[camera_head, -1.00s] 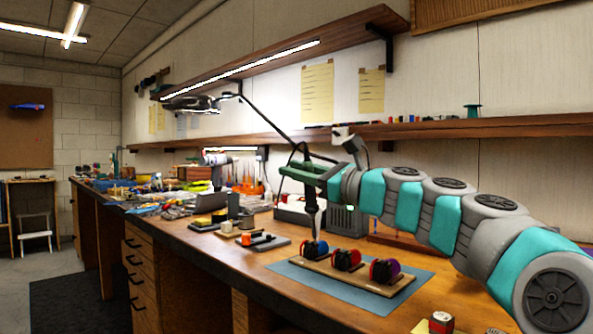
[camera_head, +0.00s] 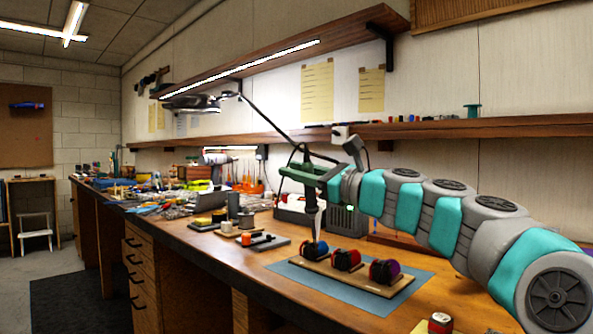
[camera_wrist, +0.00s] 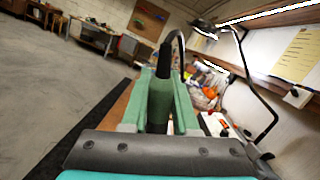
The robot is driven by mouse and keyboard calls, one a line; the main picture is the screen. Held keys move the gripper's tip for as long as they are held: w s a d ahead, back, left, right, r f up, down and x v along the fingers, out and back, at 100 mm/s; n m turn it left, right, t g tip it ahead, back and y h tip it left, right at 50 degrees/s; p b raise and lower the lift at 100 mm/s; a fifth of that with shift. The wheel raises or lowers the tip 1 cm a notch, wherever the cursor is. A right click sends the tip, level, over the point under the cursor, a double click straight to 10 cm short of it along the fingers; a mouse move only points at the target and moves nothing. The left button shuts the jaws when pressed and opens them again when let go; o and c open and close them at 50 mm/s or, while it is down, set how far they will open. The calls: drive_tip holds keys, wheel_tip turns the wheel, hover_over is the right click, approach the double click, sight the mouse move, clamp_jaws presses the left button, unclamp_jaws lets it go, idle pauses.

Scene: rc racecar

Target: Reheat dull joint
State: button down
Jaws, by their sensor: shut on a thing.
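My gripper (camera_head: 300,170) is shut on a soldering iron (camera_head: 314,215), held tip down over the bench. In the wrist view, the iron's green handle (camera_wrist: 160,103) sits between the green fingers, with a black cable rising from it. The iron's lower end is at the blue-ended part (camera_head: 317,250), leftmost of three on a wooden strip (camera_head: 348,279). I cannot tell whether the tip touches it. A red part (camera_head: 346,260) is in the middle and a red and purple part (camera_head: 385,272) at the right. The solder joints are too small to make out.
The strip lies on a blue mat (camera_head: 411,293). A grey box-shaped unit (camera_head: 344,221) stands behind it. A dark tray (camera_head: 262,243) and small containers (camera_head: 246,239) are to the left. A small red-and-yellow spool (camera_head: 439,322) is at the front right. A lamp (camera_head: 192,104) hangs above the back.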

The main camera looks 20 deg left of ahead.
idle(0.6)
wheel_tip(320, 180, up, 6)
drive_tip(key=p, duration=0.2)
idle(0.6)
idle(0.9)
